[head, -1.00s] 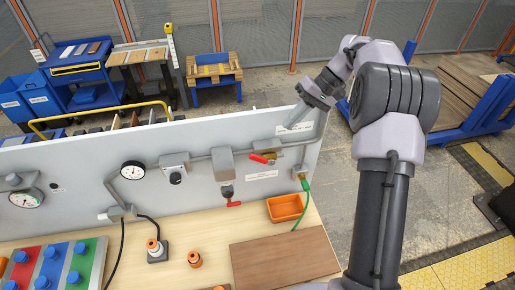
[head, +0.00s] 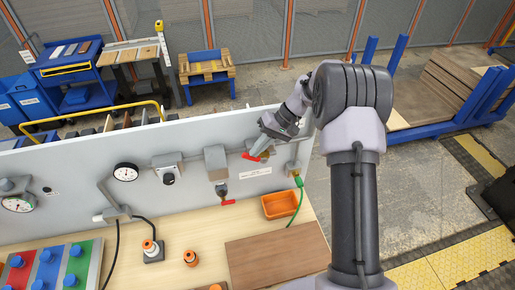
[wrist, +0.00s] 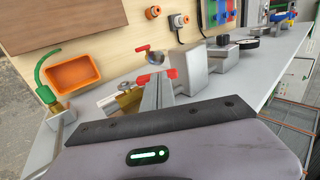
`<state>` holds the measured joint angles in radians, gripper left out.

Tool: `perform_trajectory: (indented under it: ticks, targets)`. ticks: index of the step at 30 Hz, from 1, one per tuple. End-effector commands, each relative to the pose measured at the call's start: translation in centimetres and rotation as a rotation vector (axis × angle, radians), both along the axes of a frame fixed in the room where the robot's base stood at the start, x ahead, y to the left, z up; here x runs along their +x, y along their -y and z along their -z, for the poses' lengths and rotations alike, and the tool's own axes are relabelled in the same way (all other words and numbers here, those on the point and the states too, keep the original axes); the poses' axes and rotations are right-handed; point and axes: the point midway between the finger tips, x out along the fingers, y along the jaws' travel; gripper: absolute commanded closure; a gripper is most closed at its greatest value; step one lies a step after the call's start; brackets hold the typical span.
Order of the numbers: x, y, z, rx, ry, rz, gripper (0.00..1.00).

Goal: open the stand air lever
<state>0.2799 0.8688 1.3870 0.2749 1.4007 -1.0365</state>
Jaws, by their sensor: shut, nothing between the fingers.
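The red lever (head: 249,156) of a brass valve is on the pipe along the grey panel; it also shows in the wrist view (wrist: 143,79). My gripper (head: 260,149) is shut and empty, its tip close in front of this lever. In the wrist view my gripper fingers (wrist: 158,90) overlap the lever and hide its middle, with red showing on both sides. The brass valve body (wrist: 129,98) shows left of the fingers. I cannot tell whether the fingers touch the lever. A second red lever (head: 227,202) hangs below a grey box, lower left.
An orange bin (head: 280,204) and a green hose (head: 299,196) are at the right end of the bench. A grey box (head: 215,160) and a gauge (head: 126,172) are on the panel left of the valve. A brown board (head: 275,249) lies on the bench.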

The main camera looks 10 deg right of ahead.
Motion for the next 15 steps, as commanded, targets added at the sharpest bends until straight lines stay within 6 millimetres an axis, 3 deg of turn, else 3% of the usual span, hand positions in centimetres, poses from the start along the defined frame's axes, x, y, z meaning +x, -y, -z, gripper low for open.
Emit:
perform_trajectory:
  ticks: [15]
  targets:
    - [0.0,-0.93,0.5,-0.122,0.003,-0.004,1.0]
